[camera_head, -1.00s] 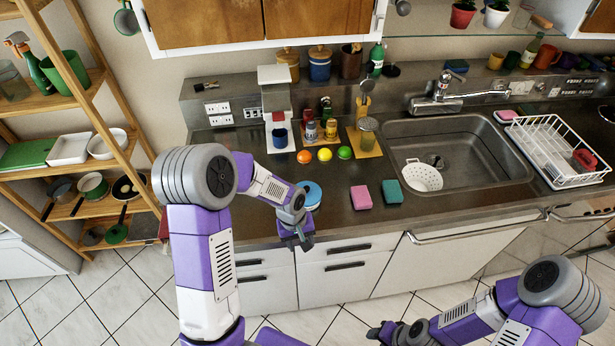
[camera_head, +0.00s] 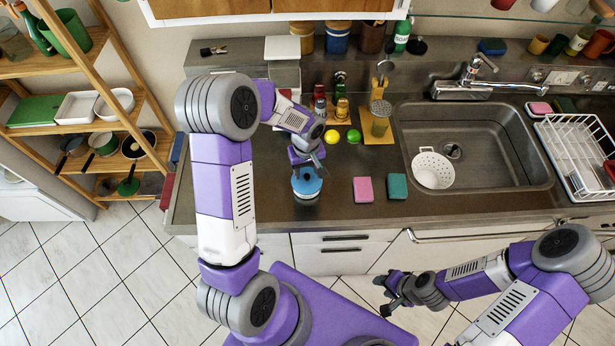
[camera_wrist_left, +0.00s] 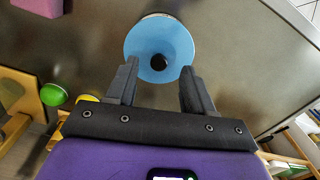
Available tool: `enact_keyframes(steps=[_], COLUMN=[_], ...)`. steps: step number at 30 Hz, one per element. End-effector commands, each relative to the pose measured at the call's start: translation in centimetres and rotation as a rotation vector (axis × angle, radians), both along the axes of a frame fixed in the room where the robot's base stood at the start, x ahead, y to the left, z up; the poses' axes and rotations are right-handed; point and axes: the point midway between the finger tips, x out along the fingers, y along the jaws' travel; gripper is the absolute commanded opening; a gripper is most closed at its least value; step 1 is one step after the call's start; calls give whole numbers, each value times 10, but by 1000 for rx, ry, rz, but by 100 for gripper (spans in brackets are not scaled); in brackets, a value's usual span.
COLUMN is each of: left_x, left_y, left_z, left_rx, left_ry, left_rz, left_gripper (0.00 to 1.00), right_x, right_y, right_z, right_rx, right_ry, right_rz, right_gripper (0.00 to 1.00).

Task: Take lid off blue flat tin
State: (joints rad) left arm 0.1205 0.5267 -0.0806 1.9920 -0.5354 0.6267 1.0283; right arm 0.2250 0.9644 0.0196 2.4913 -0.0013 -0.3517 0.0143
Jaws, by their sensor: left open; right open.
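The blue flat tin (camera_head: 307,183) stands on the counter near its front edge, left of the pink sponge. Its round blue lid shows from above in the left wrist view (camera_wrist_left: 150,38), with a dark knob at the middle. My left gripper (camera_head: 306,166) is open above the tin. In the left wrist view its two fingers (camera_wrist_left: 158,82) point at the lid's near side, spread apart, with the knob just beyond the gap. I cannot tell whether they touch the lid. My right gripper (camera_head: 390,292) is open and empty in front of the cabinets, away from the counter.
A pink sponge (camera_head: 363,190) and a teal sponge (camera_head: 397,187) lie to the right. A yellow ball (camera_head: 332,137) and a green ball (camera_head: 354,136) lie behind. The sink (camera_head: 500,150) holds a white colander (camera_head: 433,170). The counter left of the tin is clear.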

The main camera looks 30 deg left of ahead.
Motion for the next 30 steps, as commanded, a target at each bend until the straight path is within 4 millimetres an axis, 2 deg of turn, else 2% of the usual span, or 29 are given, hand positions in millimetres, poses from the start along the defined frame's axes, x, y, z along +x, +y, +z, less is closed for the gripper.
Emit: enact_keyframes(steps=[3,6,14,24,30], left_x=[0,1,1,1,1], left_y=[0,0,0,0,0], left_z=[-18,-26,-29,-29,-28], left_rx=[-1,-1,-1,-1,-1], left_ry=[4,1,-1,-1,-1], left_rz=[0,0,1,0,0], left_gripper=[52,52,52,0,0], right_x=[0,1,0,0,0], right_y=[0,0,0,0,0], right_z=[2,2,2,2,2], right_rx=[0,0,0,0,0], right_ry=[-1,-1,-1,-1,-1], right_rz=[0,0,0,0,0], right_gripper=[43,43,43,43,43])
